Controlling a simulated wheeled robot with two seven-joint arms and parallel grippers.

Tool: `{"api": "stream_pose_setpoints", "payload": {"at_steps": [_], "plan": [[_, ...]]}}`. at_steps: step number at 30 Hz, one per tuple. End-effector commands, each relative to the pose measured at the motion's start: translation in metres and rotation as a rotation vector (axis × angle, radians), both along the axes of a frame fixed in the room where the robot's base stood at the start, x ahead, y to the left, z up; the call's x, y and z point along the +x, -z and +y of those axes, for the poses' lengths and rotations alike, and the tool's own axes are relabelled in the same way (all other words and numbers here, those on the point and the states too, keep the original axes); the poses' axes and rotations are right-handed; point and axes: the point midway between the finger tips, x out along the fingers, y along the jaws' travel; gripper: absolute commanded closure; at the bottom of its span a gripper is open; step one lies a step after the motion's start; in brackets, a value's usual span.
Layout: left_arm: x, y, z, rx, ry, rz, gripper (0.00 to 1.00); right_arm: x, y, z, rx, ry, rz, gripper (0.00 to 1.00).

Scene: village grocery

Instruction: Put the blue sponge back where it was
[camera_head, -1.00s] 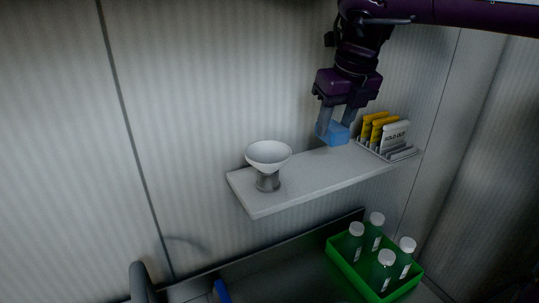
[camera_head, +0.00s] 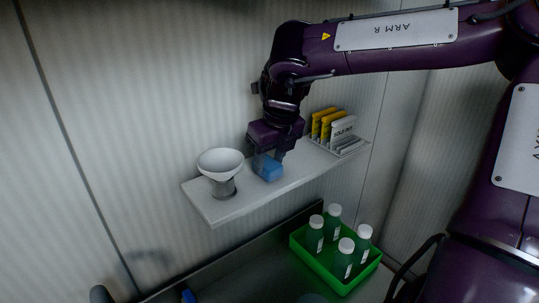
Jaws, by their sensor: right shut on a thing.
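The blue sponge (camera_head: 268,170) is at the white wall shelf (camera_head: 240,206), between a white bowl on a grey stand and a card rack. My right gripper (camera_head: 268,160) comes down from above and is shut on the sponge. The sponge is at or very near the shelf top; I cannot tell if it touches. My left gripper is not in view.
The white bowl (camera_head: 220,161) stands close to the left of the sponge. The card rack (camera_head: 346,146) with yellow and white packets is at the shelf's right end. Below, a green crate (camera_head: 337,284) holds several white-capped bottles. Bare shelf shows right of the sponge.

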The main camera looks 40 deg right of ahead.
Motion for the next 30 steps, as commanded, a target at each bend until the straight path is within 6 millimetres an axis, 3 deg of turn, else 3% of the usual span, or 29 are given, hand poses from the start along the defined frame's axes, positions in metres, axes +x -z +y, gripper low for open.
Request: {"api": "stream_pose_setpoints", "payload": {"at_steps": [10,11,16,24,30], "plan": [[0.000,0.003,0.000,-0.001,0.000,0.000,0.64,0.000,0.005,0.000,0.000,0.000,0.000,0.85],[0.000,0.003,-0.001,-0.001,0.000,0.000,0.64,0.000,0.005,0.000,0.000,0.000,0.000,0.59],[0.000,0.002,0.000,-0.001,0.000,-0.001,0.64,0.000,0.004,0.000,-0.001,0.000,0.000,0.38],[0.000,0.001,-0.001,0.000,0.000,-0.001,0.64,0.000,0.002,0.000,-0.001,0.000,0.000,0.38],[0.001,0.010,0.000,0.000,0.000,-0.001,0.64,-0.004,-0.017,0.000,-0.005,0.000,-0.006,0.38]]}}
